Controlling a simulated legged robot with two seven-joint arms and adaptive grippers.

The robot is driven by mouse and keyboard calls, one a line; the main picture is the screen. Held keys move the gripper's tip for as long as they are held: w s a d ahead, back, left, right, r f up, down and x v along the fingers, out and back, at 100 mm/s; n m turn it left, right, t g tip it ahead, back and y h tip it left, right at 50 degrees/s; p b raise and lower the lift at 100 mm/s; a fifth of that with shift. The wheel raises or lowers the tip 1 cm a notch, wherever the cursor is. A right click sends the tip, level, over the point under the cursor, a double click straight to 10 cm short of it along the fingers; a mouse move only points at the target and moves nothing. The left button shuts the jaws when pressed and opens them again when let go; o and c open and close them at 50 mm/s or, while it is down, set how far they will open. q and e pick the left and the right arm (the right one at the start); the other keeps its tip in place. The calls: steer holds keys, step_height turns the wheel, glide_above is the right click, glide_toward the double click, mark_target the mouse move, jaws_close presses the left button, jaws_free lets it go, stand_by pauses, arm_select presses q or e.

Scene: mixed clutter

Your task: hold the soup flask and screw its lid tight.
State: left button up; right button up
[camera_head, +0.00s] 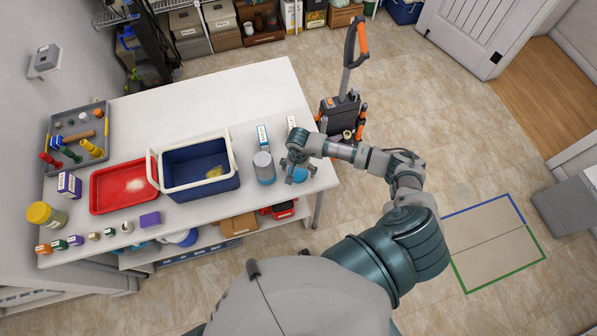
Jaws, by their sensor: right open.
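A squat container with a grey upper part and blue lower part (264,168) stands upright on the white table near its right end. A second blue container (298,175) stands just right of it, partly hidden by my right gripper. I cannot tell for certain which of the two is the soup flask, or whether a lid is seated. My right gripper (291,165) is open, with its fingers pointing down over the second container. I cannot tell whether they touch it. My left gripper is not in view.
Left of the containers are a blue cooler box (200,185) with something yellow inside, a red tray (108,193) and a grey tool tray (97,107). Two small cartons, one of them (262,136), stand behind the containers. The table's back (215,95) is clear. A tool caddy (341,110) stands beyond the right edge.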

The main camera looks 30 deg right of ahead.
steer(key=shift+a, duration=0.15)
steer(key=shift+c, duration=1.4)
steer(key=c, duration=0.5)
steer(key=shift+r, duration=0.15)
